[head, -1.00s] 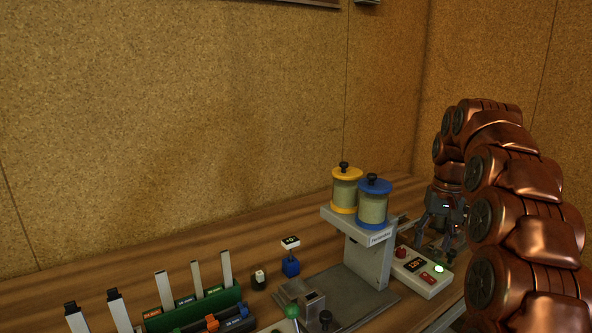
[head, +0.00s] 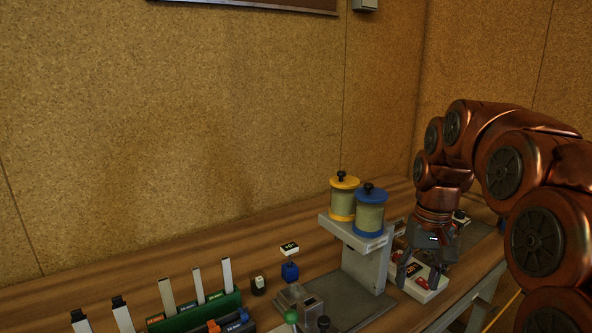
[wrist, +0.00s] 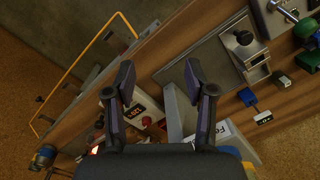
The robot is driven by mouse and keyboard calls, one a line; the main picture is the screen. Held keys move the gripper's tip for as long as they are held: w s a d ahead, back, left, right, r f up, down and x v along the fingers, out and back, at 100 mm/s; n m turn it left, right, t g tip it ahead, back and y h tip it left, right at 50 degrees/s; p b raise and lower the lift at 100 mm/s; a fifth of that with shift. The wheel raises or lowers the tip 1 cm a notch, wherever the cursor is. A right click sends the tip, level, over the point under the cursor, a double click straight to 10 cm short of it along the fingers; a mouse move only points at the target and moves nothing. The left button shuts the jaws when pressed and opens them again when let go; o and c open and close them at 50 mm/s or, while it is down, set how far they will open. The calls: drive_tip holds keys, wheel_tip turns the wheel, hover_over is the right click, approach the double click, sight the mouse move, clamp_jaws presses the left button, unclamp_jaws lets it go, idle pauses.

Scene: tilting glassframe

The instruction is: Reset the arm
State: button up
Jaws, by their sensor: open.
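My copper-coloured arm (head: 540,165) reaches in from the right of the head view and bends down at its wrist. My gripper (head: 418,280) hangs over the pale control box (head: 428,290) at the right end of the bench. In the wrist view my gripper (wrist: 158,75) is open, with its two dark fingers spread apart and nothing between them. The control box, with its red lit display (wrist: 132,112), shows below and between the fingers. In the head view my gripper partly hides this box, and I cannot tell whether they touch.
Just left of my gripper stands a grey stand (head: 365,265) with a yellow-lidded canister (head: 342,200) and a blue-lidded canister (head: 369,212). A green rack (head: 200,312) with upright strips is at the lower left.

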drive_tip(key=s+a+f+p, duration=0.1)
drive_tip(key=s+f, duration=0.1)
drive_tip(key=s, duration=0.7)
drive_tip(key=s+a+f+p, duration=0.2)
drive_tip(key=s, duration=0.8)
drive_tip(key=s+a+f+n+g+p, duration=0.1)
drive_tip(key=s+a+f, duration=0.1)
drive_tip(key=s, duration=0.7)
drive_tip(key=shift+s+f+h+p, duration=0.3)
drive_tip(key=shift+s+f, duration=0.05)
